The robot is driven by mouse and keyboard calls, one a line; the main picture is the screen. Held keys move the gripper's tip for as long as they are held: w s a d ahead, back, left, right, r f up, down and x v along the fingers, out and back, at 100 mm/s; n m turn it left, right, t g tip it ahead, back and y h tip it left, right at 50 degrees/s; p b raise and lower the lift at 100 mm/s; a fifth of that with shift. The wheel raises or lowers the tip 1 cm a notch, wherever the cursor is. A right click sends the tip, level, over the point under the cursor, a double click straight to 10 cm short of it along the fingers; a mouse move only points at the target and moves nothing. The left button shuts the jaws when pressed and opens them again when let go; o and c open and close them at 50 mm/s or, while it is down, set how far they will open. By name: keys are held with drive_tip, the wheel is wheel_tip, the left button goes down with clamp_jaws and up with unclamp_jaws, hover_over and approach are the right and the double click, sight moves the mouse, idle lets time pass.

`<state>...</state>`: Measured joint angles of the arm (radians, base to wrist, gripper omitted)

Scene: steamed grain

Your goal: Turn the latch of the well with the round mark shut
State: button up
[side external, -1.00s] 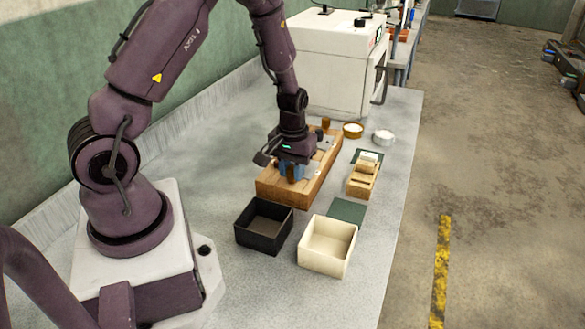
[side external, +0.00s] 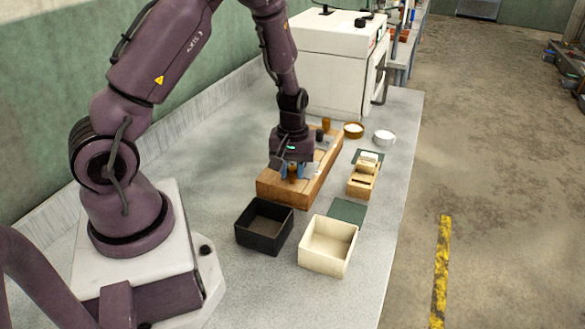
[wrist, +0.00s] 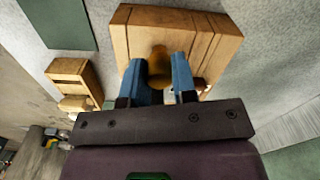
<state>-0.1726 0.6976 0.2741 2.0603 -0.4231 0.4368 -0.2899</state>
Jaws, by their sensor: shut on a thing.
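A long wooden block (side external: 314,187) lies on the bench under my gripper (side external: 292,172). A brown knob-like handle (wrist: 158,62), likely a latch's handle, stands at the block's near end. My gripper's blue fingers (wrist: 160,78) are shut on this handle, one on each side. A second brown handle (side external: 326,123) stands upright at the block's far end, with a dark knob (side external: 320,136) near it. The round mark cannot be made out, and my gripper hides part of the block's top.
A black open box (side external: 264,240) and a cream open box (side external: 327,262) stand in front of the block. A small wooden holder (side external: 362,187) and green mats (side external: 348,211) lie to its right. Two small bowls (side external: 354,130) (side external: 385,137) and a white machine (side external: 325,65) are behind.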

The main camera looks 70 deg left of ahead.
sight(292, 167)
drive_tip(key=o, duration=0.9)
wheel_tip(292, 167, up, 13)
drive_tip(key=s+d+r+m+t, duration=0.2)
drive_tip(key=s+d+r+m, duration=0.2)
drive_tip(key=r, duration=0.1)
drive_tip(key=s+d+r+m+t, duration=0.1)
drive_tip(key=s+d+r+m, duration=0.3)
drive_tip(key=d+r, duration=0.1)
drive_tip(key=s+d+r+m+t, duration=0.2)
drive_tip(key=s+d+r+m, duration=0.2)
drive_tip(key=d+r, duration=0.1)
drive_tip(key=shift+s+t, duration=0.3)
drive_tip(key=shift+s, duration=0.05)
